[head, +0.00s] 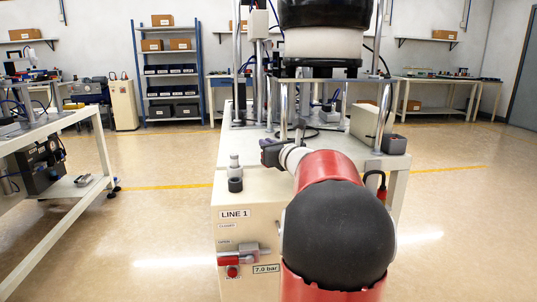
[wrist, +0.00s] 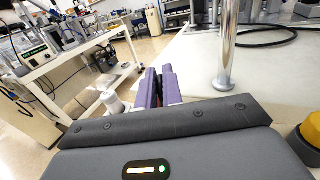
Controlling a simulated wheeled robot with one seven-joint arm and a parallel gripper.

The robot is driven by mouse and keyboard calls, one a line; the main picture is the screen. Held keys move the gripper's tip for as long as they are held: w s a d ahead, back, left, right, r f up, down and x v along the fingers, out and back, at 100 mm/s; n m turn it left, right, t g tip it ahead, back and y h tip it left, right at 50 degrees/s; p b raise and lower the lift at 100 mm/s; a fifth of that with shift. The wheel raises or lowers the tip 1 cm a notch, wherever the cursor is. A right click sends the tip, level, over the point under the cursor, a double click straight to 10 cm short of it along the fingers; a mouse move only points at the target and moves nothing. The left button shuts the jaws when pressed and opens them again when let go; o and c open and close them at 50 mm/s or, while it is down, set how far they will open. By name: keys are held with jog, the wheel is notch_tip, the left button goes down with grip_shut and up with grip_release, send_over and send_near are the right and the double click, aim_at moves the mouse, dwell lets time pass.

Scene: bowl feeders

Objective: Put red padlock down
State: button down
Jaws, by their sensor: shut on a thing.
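My gripper (wrist: 160,82) shows in the wrist view with its two purple fingers close together. A thin red sliver (wrist: 159,97) shows between them, and I take it for the red padlock; most of it is hidden by the fingers. In the head view my gripper (head: 268,152) is a dark shape at the end of my red arm, over the near left part of the LINE 1 bench top. The padlock cannot be made out there. The gripper is shut on it, in the air beside the bench's left edge in the wrist view.
The LINE 1 cabinet (head: 257,215) carries a red-handled valve (head: 230,260) on its front. A grey-and-black fitting (head: 235,175) stands at its near left corner. Metal posts (wrist: 228,45) rise from the bench top. A black loop with a red end (head: 381,188) hangs at the right.

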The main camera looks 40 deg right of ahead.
jog(key=shift+f, duration=1)
jog(key=shift+f, duration=0.15)
jog(key=c, duration=1.5)
grip_release()
jog(key=shift+c, duration=0.2)
